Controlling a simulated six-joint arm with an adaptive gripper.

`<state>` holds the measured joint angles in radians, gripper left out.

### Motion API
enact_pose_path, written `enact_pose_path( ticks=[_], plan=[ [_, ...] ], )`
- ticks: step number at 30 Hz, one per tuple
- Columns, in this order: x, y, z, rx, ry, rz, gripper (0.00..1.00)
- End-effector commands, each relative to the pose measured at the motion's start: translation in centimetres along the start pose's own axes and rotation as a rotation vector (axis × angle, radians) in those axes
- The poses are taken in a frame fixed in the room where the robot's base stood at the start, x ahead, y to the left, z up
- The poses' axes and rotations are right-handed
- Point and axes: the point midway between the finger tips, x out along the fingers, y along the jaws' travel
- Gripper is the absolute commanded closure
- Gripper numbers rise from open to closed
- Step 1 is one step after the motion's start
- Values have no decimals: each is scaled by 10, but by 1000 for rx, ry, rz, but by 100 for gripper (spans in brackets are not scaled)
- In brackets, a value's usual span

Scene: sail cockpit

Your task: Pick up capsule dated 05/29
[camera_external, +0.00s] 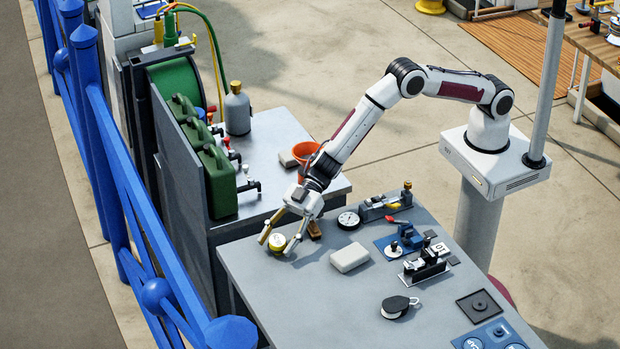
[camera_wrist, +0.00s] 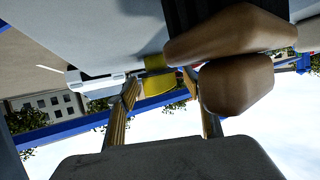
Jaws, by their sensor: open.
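A short round capsule (camera_external: 277,241), yellow with a pale top, is at the near-left corner of the grey table. The markings on it are too small to read as a date. My gripper (camera_external: 281,244) is low over the table with its fingers on either side of the capsule. In the wrist view the yellow capsule (camera_wrist: 157,82) shows between the two tan fingers of my gripper (camera_wrist: 163,88), with a gap visible on the left. My gripper is open. I cannot tell whether the right finger touches the capsule.
A brown wooden-looking object (camera_external: 314,230) lies just right of my gripper; it looms large in the wrist view (camera_wrist: 235,65). A white block (camera_external: 350,257), a round gauge (camera_external: 348,219) and a black pulley (camera_external: 398,306) lie further right. The table's front centre is clear.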

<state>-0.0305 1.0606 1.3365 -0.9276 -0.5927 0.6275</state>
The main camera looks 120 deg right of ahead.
Motion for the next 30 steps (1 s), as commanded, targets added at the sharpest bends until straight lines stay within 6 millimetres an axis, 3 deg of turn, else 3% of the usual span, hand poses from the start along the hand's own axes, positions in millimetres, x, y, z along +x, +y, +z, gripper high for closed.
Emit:
enact_pose_path(
  ticks=[4,9,22,30],
  plan=[
    [0,0,0,0,0,0,51],
    [0,0,0,0,0,0,91],
    [-1,0,1,1,-4,0,91],
    [-8,0,-19,0,0,0,91]
  ],
)
